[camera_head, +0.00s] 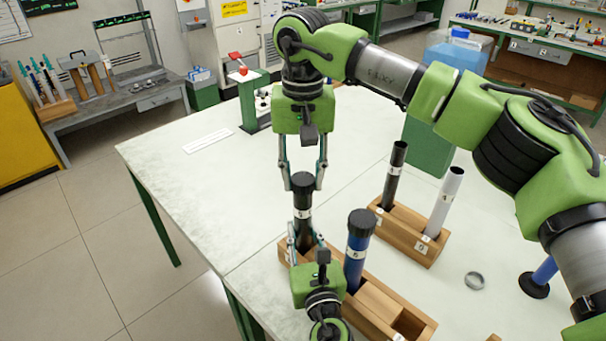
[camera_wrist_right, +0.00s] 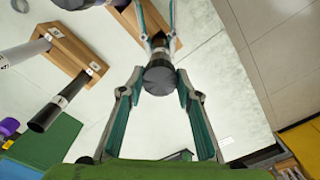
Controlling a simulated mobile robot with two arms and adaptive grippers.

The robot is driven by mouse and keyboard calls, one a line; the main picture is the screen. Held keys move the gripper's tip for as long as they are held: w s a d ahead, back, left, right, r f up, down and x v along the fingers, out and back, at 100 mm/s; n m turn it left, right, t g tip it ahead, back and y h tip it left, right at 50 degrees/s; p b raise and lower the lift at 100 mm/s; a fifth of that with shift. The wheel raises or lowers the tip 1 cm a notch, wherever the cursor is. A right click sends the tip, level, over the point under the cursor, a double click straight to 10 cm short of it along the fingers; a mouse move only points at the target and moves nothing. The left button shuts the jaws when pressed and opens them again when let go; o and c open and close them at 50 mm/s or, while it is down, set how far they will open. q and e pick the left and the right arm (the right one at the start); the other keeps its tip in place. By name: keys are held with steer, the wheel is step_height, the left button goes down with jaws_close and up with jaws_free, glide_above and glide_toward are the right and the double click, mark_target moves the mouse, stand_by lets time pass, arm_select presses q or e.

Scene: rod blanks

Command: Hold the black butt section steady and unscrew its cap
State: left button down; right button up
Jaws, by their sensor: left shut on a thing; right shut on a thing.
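The black butt section (camera_head: 303,228) stands upright in the front wooden rack, with a white number label near its top. Its black cap (camera_head: 302,182) is on its top end; the cap's round end shows in the right wrist view (camera_wrist_right: 159,79). My right gripper (camera_head: 303,186) points down from above, shut on the cap with one finger on each side. My left gripper (camera_head: 305,243) comes from below, shut on the tube's body under the label. Its fingers hide part of the lower tube and show at the top of the right wrist view (camera_wrist_right: 157,38).
A blue capped tube (camera_head: 356,255) stands close beside it in the same rack (camera_head: 415,325). A second rack (camera_head: 405,238) holds a dark tube (camera_head: 394,175) and a white tube (camera_head: 445,203). A metal ring (camera_head: 474,281) lies at right.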

mark_target(303, 178)
arm_select(q)
steer(key=shift+f, duration=0.1)
arm_select(e)
steer(key=shift+r, duration=0.2)
steer(key=shift+r, duration=0.9)
steer(key=shift+r, duration=2.05)
arm_select(q)
steer(key=c, duration=1.6)
jaws_free()
steer(key=shift+s, duration=0.1)
